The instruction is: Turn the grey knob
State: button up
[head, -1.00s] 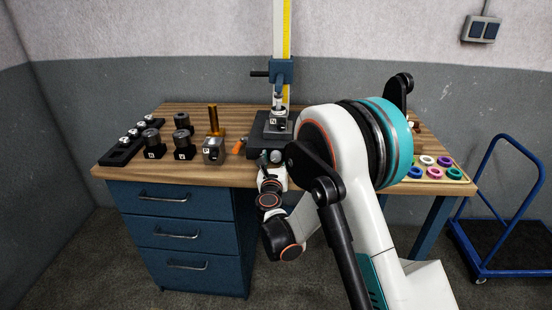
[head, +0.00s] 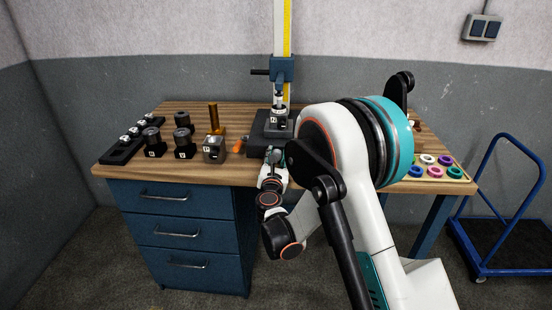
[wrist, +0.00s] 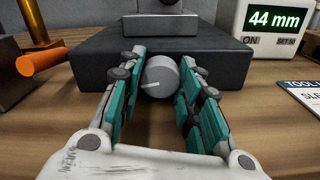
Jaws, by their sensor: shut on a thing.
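The grey knob (wrist: 161,77) is a short round cylinder with a pale line on its face, on the front of a dark block (wrist: 100,62) in the wrist view. The line lies nearly level, tilted slightly. My gripper (wrist: 160,86) has its two teal-padded fingers on either side of the knob and is shut on it.
An orange rod (wrist: 39,60) lies left of the block. A display box (wrist: 270,28) reading 44 mm stands right of it. Dark cylinders on blocks (head: 153,143) stand on the left of the wooden table (head: 222,176); coloured rings (head: 436,167) lie on the right.

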jog(key=o, duration=1)
jog(key=shift+o, duration=0.2)
jog(key=s, duration=1.2)
jog(key=shift+a, duration=0.2)
